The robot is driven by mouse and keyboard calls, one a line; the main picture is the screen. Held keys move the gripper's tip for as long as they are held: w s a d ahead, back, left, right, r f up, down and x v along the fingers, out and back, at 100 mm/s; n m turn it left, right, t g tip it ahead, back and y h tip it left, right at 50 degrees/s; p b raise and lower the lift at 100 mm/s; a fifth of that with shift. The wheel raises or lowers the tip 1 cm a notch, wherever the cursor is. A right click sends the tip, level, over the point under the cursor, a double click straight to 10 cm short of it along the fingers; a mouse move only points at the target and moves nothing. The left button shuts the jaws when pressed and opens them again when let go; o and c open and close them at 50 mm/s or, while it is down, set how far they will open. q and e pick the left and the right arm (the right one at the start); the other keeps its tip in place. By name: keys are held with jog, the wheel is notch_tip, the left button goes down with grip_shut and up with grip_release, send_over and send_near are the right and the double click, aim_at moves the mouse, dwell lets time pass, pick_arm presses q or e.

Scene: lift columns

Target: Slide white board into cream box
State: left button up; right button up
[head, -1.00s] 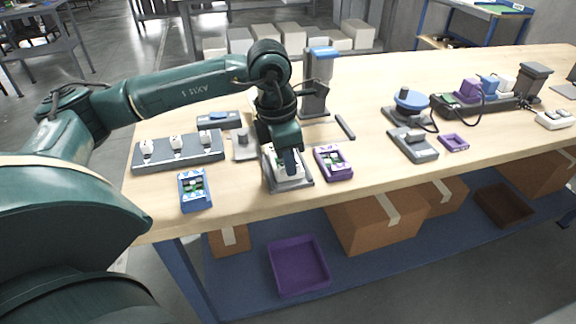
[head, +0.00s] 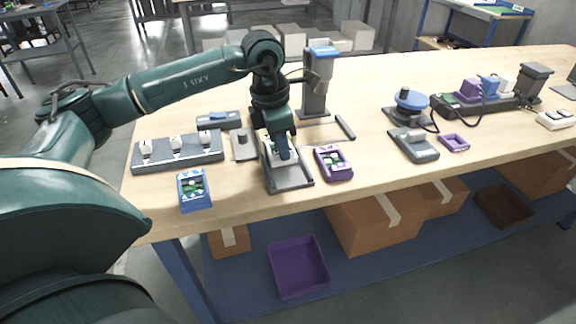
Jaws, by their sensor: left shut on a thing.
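My left gripper (head: 283,156) is shut, pointing down over the back part of a grey tray-like fixture (head: 288,182) near the table's front edge. A pale piece (head: 267,151) shows beside and under its fingers, mostly hidden by them. I take the white board to be in the fingers, but board and cream box cannot be clearly told apart here. The front part of the fixture is bare. My right gripper is not in view.
A blue box (head: 195,190) stands left of the fixture, a purple box (head: 333,163) right. A grey rack (head: 178,153) with white pieces is at the left. A grey post (head: 314,90) rises behind. Bare table lies right of the purple box.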

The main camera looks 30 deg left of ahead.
pick_arm(q)
jog(key=shift+w+a, duration=0.85)
jog(key=shift+a, duration=0.2)
jog(key=shift+w+a, duration=0.75)
jog(key=shift+a, duration=0.05)
jog(key=o, duration=0.7)
jog(key=shift+o, duration=0.2)
jog(key=shift+r+p, duration=1.3)
jog(key=shift+r, duration=0.3)
notch_tip(320, 180, up, 3)
jog(key=shift+f+p, duration=0.1)
jog(key=shift+p, duration=1)
